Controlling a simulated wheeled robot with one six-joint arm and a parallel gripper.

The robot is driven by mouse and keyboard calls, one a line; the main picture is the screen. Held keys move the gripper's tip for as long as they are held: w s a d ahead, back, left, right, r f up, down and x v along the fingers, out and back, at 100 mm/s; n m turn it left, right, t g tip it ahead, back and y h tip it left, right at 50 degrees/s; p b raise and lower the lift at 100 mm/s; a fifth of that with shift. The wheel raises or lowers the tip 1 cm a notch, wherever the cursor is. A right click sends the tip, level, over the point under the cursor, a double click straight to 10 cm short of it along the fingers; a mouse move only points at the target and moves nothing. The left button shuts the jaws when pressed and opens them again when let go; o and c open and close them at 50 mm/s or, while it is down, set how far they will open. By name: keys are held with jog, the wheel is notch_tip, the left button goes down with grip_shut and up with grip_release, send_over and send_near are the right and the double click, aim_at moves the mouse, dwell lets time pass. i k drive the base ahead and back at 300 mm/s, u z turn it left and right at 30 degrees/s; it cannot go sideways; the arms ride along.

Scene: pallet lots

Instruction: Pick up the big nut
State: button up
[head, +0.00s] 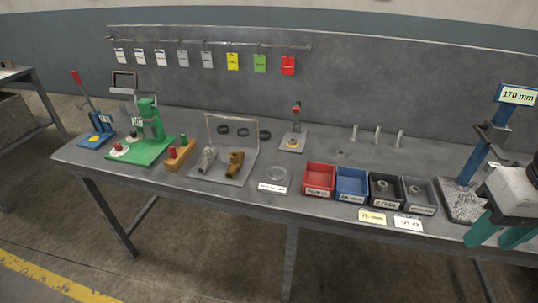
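No nut is large enough in the head view for me to be sure which is the big one. A grey ring-shaped part that looks like a nut (383,185) lies in the black bin (384,203). A similar small grey part (420,193) lies in the grey bin (416,210) beside it. Another small grey piece (340,154) lies on the table behind the bins. My gripper (498,238) is at the right edge, near the table's front edge and right of the bins. Its two green fingers look apart, with nothing seen between them.
A red bin (319,192) and blue bin (352,196) stand left of the black one. A blue post (479,150) with a "170 mm" sign stands close to my gripper. Upright pins (377,135) stand behind the bins. Green press (150,120) and fixtures fill the left.

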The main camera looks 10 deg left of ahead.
aim_at(293, 141)
jog(key=u, duration=0.45)
jog(key=k, duration=1)
jog(key=u, duration=1.25)
jog(key=i, duration=2.3)
jog(key=z, duration=1.5)
jog(key=i, duration=0.5)
jog(key=z, duration=0.4)
